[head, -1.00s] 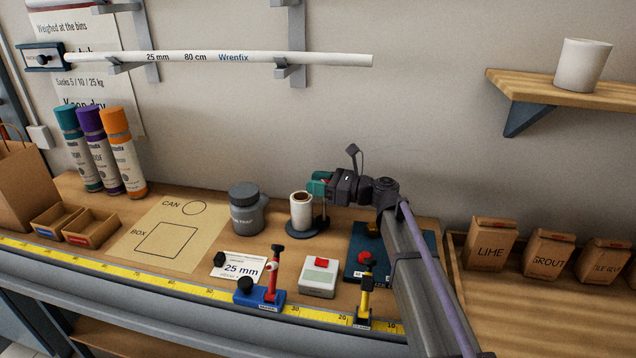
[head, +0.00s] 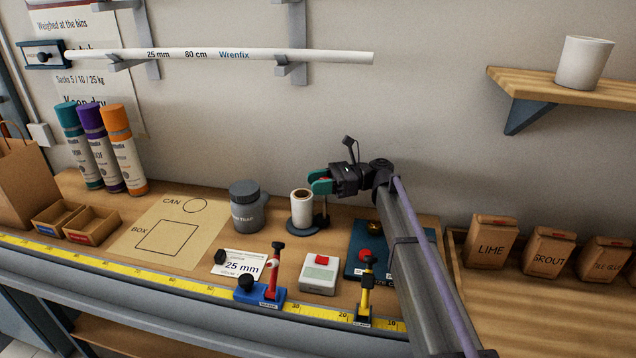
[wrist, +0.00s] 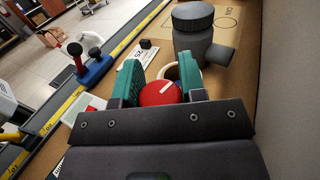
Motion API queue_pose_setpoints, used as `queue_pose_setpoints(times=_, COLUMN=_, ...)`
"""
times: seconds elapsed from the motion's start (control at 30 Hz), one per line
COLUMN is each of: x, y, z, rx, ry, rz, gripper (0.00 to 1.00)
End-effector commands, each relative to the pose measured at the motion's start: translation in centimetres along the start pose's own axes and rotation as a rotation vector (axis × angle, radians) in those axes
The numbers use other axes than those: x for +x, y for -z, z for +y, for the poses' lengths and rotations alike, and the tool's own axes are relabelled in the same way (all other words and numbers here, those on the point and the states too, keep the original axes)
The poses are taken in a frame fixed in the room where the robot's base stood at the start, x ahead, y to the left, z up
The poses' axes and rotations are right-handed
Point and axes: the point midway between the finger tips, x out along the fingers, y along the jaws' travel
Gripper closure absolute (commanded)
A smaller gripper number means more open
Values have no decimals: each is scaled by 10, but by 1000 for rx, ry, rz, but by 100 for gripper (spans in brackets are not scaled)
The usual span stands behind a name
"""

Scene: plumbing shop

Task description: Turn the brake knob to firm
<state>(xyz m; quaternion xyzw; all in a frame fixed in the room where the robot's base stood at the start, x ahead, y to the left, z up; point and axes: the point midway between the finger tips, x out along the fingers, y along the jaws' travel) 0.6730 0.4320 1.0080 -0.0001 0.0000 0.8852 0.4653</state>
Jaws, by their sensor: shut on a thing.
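In the head view my gripper (head: 320,182) is at the top of the thin post beside the white roll (head: 301,208). The roll stands upright on a dark round base (head: 304,232). In the wrist view the roll's end shows partly behind the knob. I see no readable soft or firm lettering.
A grey jar (head: 247,210) stands left of the roll. In front are a blue stand with a red lever (head: 270,285), a white box with a red top piece (head: 320,275) and a yellow stand (head: 366,295). A blue mat (head: 355,262) lies under my arm. The wall is close behind.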

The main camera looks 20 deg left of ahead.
Motion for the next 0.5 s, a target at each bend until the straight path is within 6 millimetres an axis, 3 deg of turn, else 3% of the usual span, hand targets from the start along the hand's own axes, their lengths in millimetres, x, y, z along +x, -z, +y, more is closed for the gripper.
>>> queue_pose_setpoints(times=0.3, x=0, y=0, z=0, rx=0, ry=-1, rz=0, gripper=86)
queue_pose_setpoints(times=0.33, x=0, y=0, z=0, rx=0, ry=-1, rz=0, gripper=61)
queue_pose_setpoints(times=0.5, x=0, y=0, z=0, rx=0, ry=-1, rz=0, gripper=45)
